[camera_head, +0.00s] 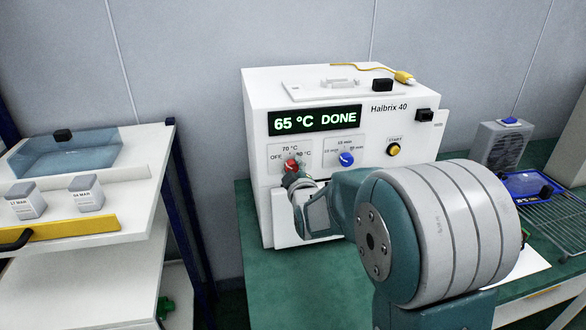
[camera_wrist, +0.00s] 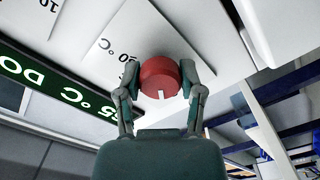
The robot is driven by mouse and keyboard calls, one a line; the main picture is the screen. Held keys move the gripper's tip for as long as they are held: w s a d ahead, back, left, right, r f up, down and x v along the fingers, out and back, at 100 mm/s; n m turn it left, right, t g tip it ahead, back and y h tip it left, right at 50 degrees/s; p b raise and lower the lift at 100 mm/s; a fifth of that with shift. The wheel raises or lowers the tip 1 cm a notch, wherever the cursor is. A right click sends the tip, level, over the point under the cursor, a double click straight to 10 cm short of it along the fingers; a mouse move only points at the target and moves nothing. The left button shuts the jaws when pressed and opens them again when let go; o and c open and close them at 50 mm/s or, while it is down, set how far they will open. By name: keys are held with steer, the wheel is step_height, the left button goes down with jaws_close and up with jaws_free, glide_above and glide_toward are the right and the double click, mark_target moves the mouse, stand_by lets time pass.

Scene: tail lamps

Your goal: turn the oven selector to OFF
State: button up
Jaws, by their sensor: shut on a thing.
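The oven (camera_head: 256,103) is a white box whose display (camera_head: 315,120) reads "65 °C DONE". Its selector is a red knob (camera_head: 291,165) at the panel's left, with OFF printed to its left, 70 °C above and another temperature to its right. My gripper (camera_head: 294,180) is at this knob and partly covers it. In the wrist view, the red knob (camera_wrist: 159,72) sits between my two fingertips, one against each side, and my gripper (camera_wrist: 160,80) is shut on it. A white mark on the knob points toward the bottom of that view. The OFF label is not readable there.
A blue knob (camera_head: 346,159) and a yellow START button (camera_head: 393,149) are right of the selector. A yellow cable (camera_head: 370,69) lies on the oven top. A white shelf (camera_head: 140,200) with labelled containers stands left. A wire rack (camera_head: 555,215) is at right on the green bench.

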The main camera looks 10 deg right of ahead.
steer(key=shift+a+n, duration=0.1)
steer(key=shift+n, duration=0.6)
steer(key=o, duration=1.1)
steer(key=shift+o, duration=0.4)
steer(key=shift+a, duration=0.1)
steer(key=s, duration=1.2)
